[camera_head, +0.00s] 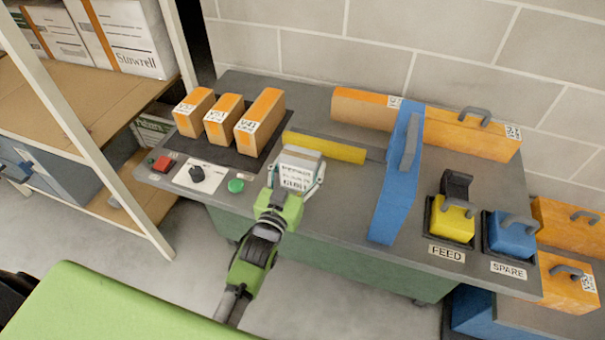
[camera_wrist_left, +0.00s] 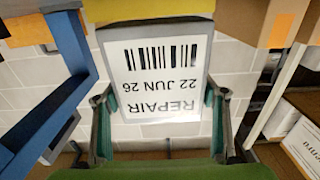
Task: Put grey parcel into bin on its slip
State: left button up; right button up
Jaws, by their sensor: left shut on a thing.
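The grey parcel (camera_head: 300,156) is a small box with a white printed label, held above the grey bench. My left gripper (camera_head: 294,184) is shut on it, with one finger at each side. In the left wrist view the parcel (camera_wrist_left: 160,70) fills the middle between the fingers of the left gripper (camera_wrist_left: 160,118). Its label appears upside down there, with a barcode, "REPAIR" and "22 JUN 26". I cannot clearly make out the named bin in either view. My right gripper does not show.
The bench (camera_head: 330,220) carries several orange-topped boxes (camera_head: 260,118), a yellow bar (camera_head: 325,147), a tall blue piece (camera_head: 398,185), and handled blocks marked FEED (camera_head: 452,222) and SPARE (camera_head: 510,238). A rack (camera_head: 90,130) stands left; a block wall (camera_head: 430,50) is behind.

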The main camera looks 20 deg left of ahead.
aim_at(303, 176)
pick_arm(q)
jog(key=shift+w+d+f, duration=0.1)
jog(key=shift+d+f, duration=0.05)
jog(key=shift+f, duration=0.8)
jog(key=shift+d+f, duration=0.15)
jog(key=shift+f, duration=0.8)
jog(key=o, duration=1.3)
jog(key=shift+f, duration=0.1)
